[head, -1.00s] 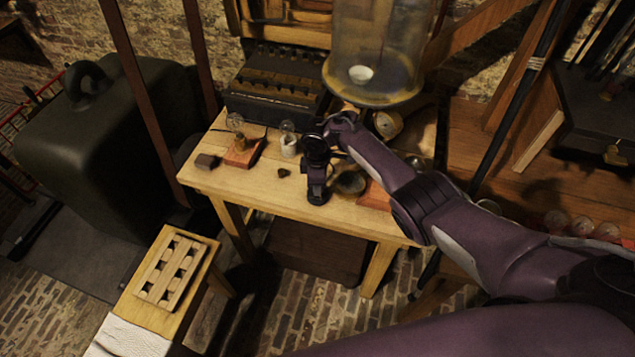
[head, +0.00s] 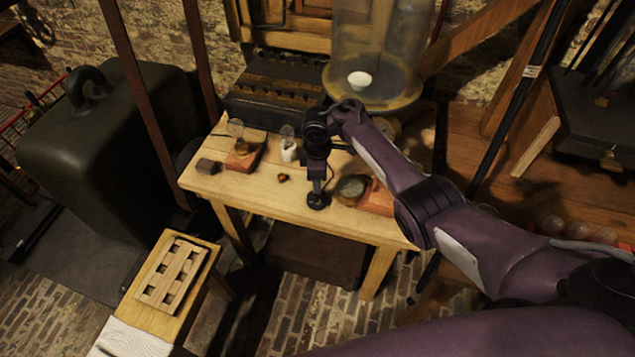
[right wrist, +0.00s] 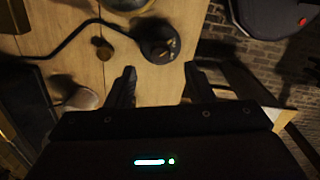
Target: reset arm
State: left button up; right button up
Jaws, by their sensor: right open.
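My right gripper (head: 317,180) is above the front edge of the wooden table (head: 250,192), fingers pointing down. In the right wrist view its two fingers (right wrist: 159,80) stand apart with nothing between them. A small black round base with metal parts on top (right wrist: 160,42) is on the table just beyond the fingertips, apart from them; it also shows in the head view (head: 318,201) below the gripper. A black cord or rod (right wrist: 75,38) reaches it. My left gripper is not in view.
A small brown piece (head: 283,178), a white jar (head: 288,154), a wooden base with a bulb (head: 242,158) and a grey block (head: 208,166) stand left of the gripper. A large glass jar (head: 372,55) rises behind it. A wooden rack (head: 172,273) lies on a stool at lower left.

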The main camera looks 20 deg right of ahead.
jog(key=shift+r, duration=1.25)
